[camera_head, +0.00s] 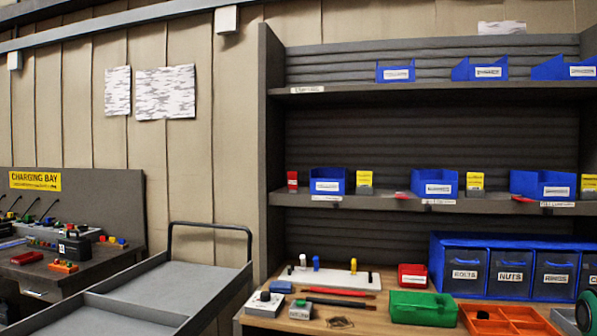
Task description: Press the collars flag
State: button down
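No label that I can read says collars, so I cannot tell which flag is the collars flag. On the middle shelf, an upright red card (292,181) stands at the left end. Upright yellow cards stand beside the blue bins, one right of the left bin (364,182), one right of the middle bin (475,185) and one at the right picture edge (590,187). Small red tabs lie near the shelf's front edge, one left of the middle bin (403,195) and one left of the right bin (522,199). My gripper is not in view.
Blue bins (435,184) line the middle shelf, with more above. Below, a wooden bench (347,318) holds a blue drawer unit (466,272), a green box (423,308), an orange tray (507,320) and tools. A grey cart (165,292) stands left of the bench, near the charging bay.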

aim_at(292, 178)
jog(key=u, duration=0.5)
jog(key=i, duration=1.2)
jog(key=u, duration=0.2)
